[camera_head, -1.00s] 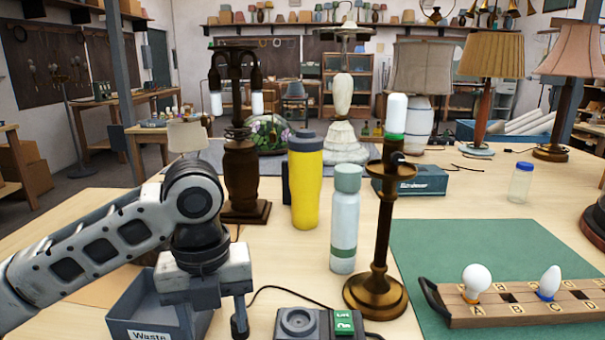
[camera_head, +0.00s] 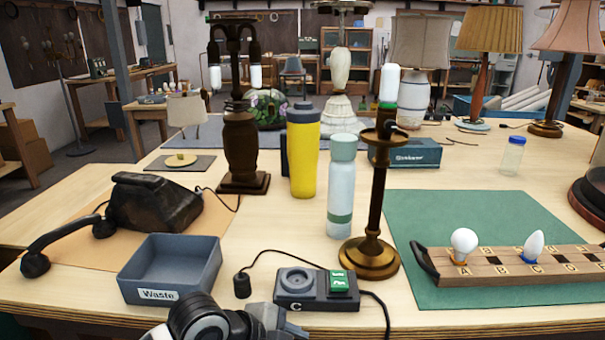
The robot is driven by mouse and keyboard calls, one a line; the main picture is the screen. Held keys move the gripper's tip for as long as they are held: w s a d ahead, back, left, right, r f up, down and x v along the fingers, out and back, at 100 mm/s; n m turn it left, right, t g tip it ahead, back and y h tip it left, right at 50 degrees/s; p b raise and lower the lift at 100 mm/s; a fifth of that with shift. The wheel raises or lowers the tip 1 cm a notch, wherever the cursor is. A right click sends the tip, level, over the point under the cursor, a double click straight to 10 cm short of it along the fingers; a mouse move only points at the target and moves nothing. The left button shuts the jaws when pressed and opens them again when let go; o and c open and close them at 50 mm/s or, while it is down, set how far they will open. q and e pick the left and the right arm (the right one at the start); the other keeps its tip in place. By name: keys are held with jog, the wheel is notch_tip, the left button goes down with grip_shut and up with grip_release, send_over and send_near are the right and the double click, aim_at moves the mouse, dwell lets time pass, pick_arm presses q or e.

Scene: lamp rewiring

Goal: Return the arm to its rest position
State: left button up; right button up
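My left arm shows only at the bottom edge of the head view, in front of the table's front edge. Its gripper is below the frame, so its fingers are hidden. My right arm and gripper do not show. A brass lamp (camera_head: 377,205) stands upright on the table with a white tubular bulb (camera_head: 389,84) at its top. A grey tester box (camera_head: 302,289) marked C, with a green label, sits near the front edge. A grey waste tray (camera_head: 165,296) stands left of it and looks empty.
A black telephone (camera_head: 150,205) with its handset off lies at the left. A yellow bottle (camera_head: 303,150) and a pale bottle (camera_head: 341,188) stand mid-table. A wooden bulb rack (camera_head: 500,272) holding two white bulbs rests on the green mat (camera_head: 450,215). A dark two-bulb lamp (camera_head: 240,150) stands behind.

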pick_arm(q)
jog(key=s+a+f+n+t+y, duration=0.4)
jog(key=s+a+f+n, duration=0.8)
jog(key=n, duration=0.6)
jog(key=a+f+t, duration=0.1)
jog(key=t, duration=0.1)
jog(key=shift+t, duration=0.4)
